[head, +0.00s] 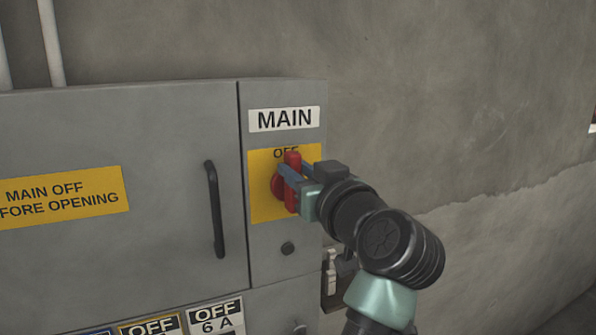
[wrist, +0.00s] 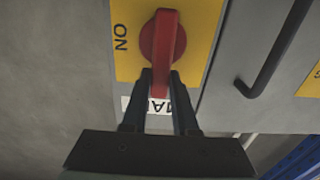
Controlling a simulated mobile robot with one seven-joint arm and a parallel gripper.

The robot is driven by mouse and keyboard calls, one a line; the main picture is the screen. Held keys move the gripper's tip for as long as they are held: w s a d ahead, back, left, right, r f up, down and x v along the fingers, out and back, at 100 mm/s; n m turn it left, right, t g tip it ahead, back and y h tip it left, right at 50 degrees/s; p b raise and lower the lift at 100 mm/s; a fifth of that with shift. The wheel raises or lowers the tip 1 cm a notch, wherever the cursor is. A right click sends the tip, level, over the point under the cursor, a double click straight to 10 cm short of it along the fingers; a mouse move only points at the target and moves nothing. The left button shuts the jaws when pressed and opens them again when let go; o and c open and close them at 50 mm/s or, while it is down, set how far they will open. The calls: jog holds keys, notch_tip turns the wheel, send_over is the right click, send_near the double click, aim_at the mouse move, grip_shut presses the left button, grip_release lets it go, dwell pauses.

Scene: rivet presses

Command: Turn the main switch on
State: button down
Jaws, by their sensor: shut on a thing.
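The main switch (head: 291,203) is a red rotary handle on a yellow plate, under a white MAIN label, on the grey cabinet's right-hand panel. The handle stands upright, its top end at the OFF mark (head: 286,153). In the wrist view, the switch (wrist: 163,40) appears upside down, with the ON mark (wrist: 120,37) to its left. My gripper (head: 291,172) reaches in from the right and is shut on the handle. In the wrist view, my gripper's fingers (wrist: 160,76) lie either side of its OFF end. In the head view my gripper hides the plate's right part.
The cabinet door has a black bar handle (head: 214,208) left of the switch and a yellow warning label (head: 62,197). Bare concrete wall (head: 450,100) lies right of the cabinet.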

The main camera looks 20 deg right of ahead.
jog(key=shift+m, duration=0.3)
jog(key=d+f+m, duration=0.1)
jog(key=m, duration=0.4)
jog(key=d+f+m, duration=0.1)
jog(key=m, duration=0.5)
jog(key=d+f+m, duration=0.1)
jog(key=m, duration=0.5)
jog(key=shift+d+f, duration=0.3)
jog(key=shift+f, duration=0.05)
jog(key=shift+m, duration=0.3)
jog(key=c, duration=0.7)
grip_release()
jog(key=shift+b, duration=0.3)
